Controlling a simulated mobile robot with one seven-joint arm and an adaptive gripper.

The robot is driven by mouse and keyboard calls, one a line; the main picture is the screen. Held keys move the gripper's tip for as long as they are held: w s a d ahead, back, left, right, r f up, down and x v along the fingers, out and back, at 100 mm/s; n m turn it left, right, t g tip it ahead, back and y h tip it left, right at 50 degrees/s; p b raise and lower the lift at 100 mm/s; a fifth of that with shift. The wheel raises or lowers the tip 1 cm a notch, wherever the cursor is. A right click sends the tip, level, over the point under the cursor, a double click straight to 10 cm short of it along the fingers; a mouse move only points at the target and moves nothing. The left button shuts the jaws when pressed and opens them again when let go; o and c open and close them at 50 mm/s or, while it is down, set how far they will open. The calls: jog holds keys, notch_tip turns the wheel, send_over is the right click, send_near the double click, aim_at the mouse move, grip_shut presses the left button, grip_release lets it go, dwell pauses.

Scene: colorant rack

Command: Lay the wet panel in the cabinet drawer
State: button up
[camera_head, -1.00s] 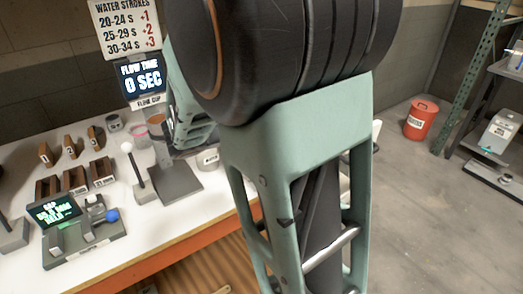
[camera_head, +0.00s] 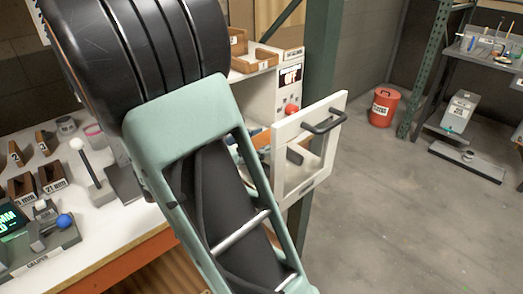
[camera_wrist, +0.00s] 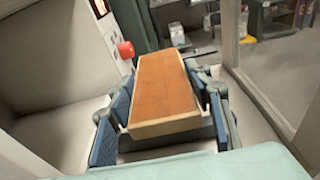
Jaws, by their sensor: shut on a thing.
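An orange-brown panel (camera_wrist: 168,85) with a pale wooden edge lies between the blue pads of my gripper (camera_wrist: 163,104) in the wrist view. The gripper is shut on its sides. In the head view, my arm hides most of the gripper and panel. The white cabinet (camera_head: 262,98) stands behind my arm, with a red knob on its face. A white-framed front with a dark handle (camera_head: 323,122) stands out from the cabinet. I cannot tell whether it belongs to a door or the drawer, and no drawer interior shows clearly.
The red knob (camera_wrist: 126,50) is close left of the panel in the wrist view. A green post (camera_head: 322,60) rises behind the framed front. The white bench (camera_head: 118,222) holds small blocks and a caliper stand at left. Open floor (camera_head: 400,220) lies at right, with a red bin (camera_head: 384,107).

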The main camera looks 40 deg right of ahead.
jog(key=shift+f, duration=1.25)
jog(key=shift+f+b, duration=0.15)
jog(key=shift+b, duration=0.15)
jog(key=o, duration=1.2)
jog(key=shift+a+r, duration=0.1)
jog(key=shift+r, duration=0.15)
jog(key=a+r+p, duration=0.1)
jog(key=a, duration=1)
jog(key=shift+s+a+r, duration=0.3)
jog(key=shift+s+a, duration=0.05)
jog(key=shift+s, duration=0.1)
